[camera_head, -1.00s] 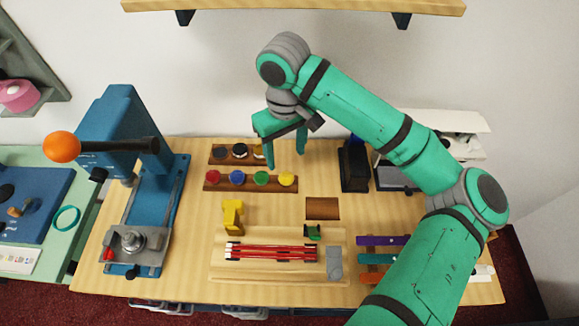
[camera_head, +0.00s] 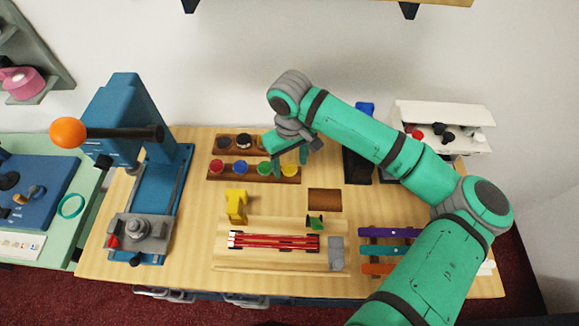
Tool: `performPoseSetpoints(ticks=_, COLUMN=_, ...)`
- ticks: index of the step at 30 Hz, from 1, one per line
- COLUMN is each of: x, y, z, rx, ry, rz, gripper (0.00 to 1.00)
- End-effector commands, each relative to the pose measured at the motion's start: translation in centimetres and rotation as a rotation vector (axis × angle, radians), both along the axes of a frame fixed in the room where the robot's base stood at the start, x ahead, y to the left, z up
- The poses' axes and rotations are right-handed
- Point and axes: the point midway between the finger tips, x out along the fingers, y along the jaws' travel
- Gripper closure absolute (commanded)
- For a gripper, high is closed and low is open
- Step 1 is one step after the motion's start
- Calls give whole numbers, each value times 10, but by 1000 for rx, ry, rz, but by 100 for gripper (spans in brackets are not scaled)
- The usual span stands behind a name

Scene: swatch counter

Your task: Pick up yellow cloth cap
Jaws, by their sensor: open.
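The yellow cloth cap (camera_head: 289,170) is the round yellow piece at the right end of the front wooden rack (camera_head: 218,177). Red, blue and green caps (camera_head: 265,168) sit to its left in the same rack. My gripper (camera_head: 290,164) is open and empty, pointing down over the right end of the racks. Its fingers appear on either side of the yellow cap in the picture, with part of the cap showing between them. I cannot tell how far above it the fingertips are.
A back rack (camera_head: 222,143) holds dark caps, partly hidden by my gripper. A yellow object (camera_head: 236,206) stands in front of the racks. A wooden tray (camera_head: 283,267) holds red rods. A blue press (camera_head: 124,115) stands left, and a black box (camera_head: 357,166) right.

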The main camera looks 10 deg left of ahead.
Motion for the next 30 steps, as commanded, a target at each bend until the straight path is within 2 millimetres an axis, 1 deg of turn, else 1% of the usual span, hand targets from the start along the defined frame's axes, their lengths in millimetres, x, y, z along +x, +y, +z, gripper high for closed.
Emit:
performPoseSetpoints(ticks=5, x=0, y=0, z=0, rx=0, ry=0, rz=0, gripper=43)
performPoseSetpoints(ticks=6, x=0, y=0, z=0, rx=0, ry=0, rz=0, gripper=53)
performPoseSetpoints(ticks=9, x=0, y=0, z=0, rx=0, ry=0, rz=0, gripper=74)
performPoseSetpoints(ticks=22, x=0, y=0, z=2, rx=0, ry=0, rz=0, gripper=74)
performPoseSetpoints(ticks=26, x=0, y=2, z=8, rx=1, ry=0, rz=2, gripper=74)
performPoseSetpoints(ticks=30, x=0, y=1, z=18, rx=1, ry=0, rz=3, gripper=74)
